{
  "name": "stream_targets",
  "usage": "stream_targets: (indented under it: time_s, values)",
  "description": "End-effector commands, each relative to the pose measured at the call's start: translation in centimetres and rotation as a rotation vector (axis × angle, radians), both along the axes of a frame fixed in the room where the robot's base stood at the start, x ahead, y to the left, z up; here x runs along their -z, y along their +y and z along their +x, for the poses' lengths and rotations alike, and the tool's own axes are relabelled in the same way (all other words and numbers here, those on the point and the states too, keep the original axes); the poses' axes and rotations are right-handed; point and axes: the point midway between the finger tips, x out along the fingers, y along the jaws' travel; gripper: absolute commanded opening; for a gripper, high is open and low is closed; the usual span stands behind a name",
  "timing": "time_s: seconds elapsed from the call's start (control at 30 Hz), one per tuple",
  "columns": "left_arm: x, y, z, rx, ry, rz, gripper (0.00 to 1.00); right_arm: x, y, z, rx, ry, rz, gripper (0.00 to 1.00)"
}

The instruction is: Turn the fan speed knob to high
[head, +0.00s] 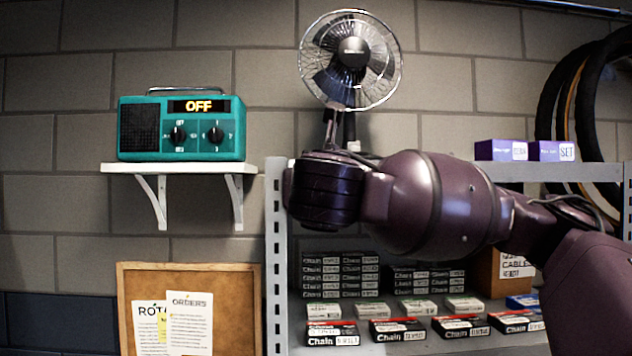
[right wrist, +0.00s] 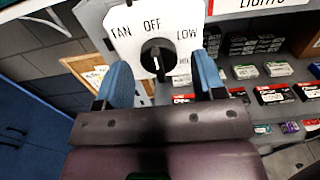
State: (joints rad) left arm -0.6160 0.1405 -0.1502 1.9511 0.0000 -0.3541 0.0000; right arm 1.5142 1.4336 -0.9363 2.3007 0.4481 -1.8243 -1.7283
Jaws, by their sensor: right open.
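In the right wrist view a black round fan knob (right wrist: 157,58) sits on a white plate (right wrist: 126,40). The plate reads FAN, OFF above the knob and LOW to its upper right; lower lettering is partly hidden. A pale mark shows on the knob's face, but I cannot tell its setting for sure. My right gripper (right wrist: 160,64) is open, its blue fingers on either side of the knob with visible gaps. I cannot tell its depth from the knob. The fan (head: 350,60) is at the top middle in the head view. My left gripper is out of view.
A metal shelf (head: 277,260) with several chain boxes (head: 400,330) stands behind and below my right arm. A teal radio (head: 181,128) reading OFF sits on a white wall shelf (head: 180,168) at left. A corkboard (head: 240,310) hangs below. Tyres hang at far right.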

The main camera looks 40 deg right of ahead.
Motion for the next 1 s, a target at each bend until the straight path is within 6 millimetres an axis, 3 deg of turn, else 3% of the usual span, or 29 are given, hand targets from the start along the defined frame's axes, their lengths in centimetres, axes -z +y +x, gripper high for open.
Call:
stream_targets:
  time_s: [0.43, 0.73, 1.0]
  values:
    - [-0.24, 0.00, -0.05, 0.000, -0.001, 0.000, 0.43, 0.03, -0.52, 0.79, 0.000, -0.001, -0.001, 0.63]
    - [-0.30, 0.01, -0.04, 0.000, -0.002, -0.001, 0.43, 0.03, -0.50, 0.78, 0.000, -0.001, -0.001, 0.17]
    - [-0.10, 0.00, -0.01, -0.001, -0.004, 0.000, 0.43, 0.12, -0.49, 0.79, -0.001, -0.012, 0.020, 0.15]
